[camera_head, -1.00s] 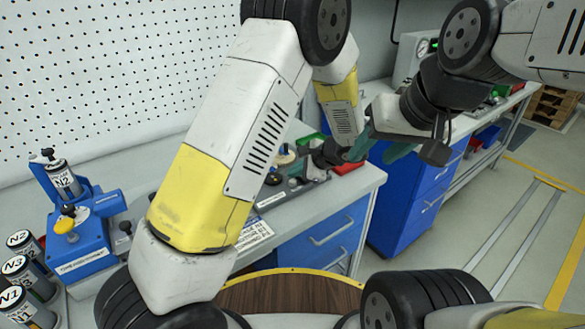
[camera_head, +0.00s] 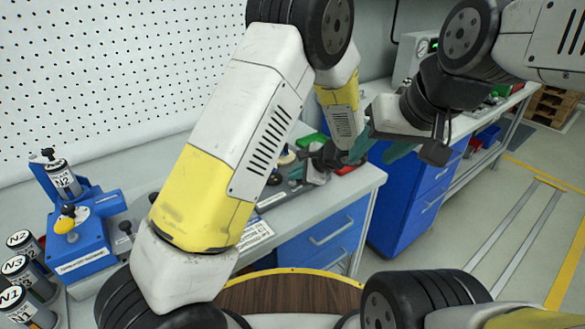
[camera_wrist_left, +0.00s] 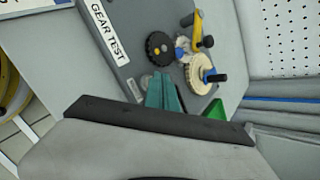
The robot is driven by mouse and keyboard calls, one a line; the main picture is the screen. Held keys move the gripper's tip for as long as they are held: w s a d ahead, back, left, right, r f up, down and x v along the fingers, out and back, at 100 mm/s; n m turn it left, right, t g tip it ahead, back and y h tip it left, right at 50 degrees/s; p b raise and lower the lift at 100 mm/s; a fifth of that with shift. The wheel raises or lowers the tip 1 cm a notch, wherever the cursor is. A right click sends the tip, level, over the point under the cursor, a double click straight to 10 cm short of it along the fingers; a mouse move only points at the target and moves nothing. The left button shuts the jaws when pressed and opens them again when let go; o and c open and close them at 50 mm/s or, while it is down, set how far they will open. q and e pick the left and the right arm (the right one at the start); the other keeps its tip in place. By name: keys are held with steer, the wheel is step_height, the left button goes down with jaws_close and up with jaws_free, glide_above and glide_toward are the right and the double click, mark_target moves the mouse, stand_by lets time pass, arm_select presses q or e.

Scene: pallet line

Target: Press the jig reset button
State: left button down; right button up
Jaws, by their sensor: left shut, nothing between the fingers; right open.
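A blue jig (camera_head: 80,240) stands on the bench at the left, with a yellow round knob (camera_head: 64,225) on top and a black-and-white cylinder marked N2 (camera_head: 63,180) behind. I cannot tell which part is the reset button. My left gripper (camera_head: 318,172) is at the grey gear test plate (camera_head: 278,196), well right of the jig, its fingers mostly hidden in the head view. In the left wrist view its teal fingers (camera_wrist_left: 163,84) are together and empty, by a black gear (camera_wrist_left: 160,48) on the plate (camera_wrist_left: 135,35). My right gripper (camera_head: 380,150) is open and empty to its right.
Cylinders marked N1 (camera_head: 25,308) and N3 (camera_head: 28,275) stand left of the jig. A cream gear (camera_wrist_left: 200,75) and black-knobbed handles are on the gear plate. A green part (camera_wrist_left: 216,109) lies beside it. Blue drawers (camera_head: 325,235) are below the bench.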

mark_target(295, 182)
arm_select(q)
steer(key=shift+f, duration=0.25)
stand_by(0.3)
steer(key=shift+r, duration=0.95)
steer(key=shift+r, duration=2.5)
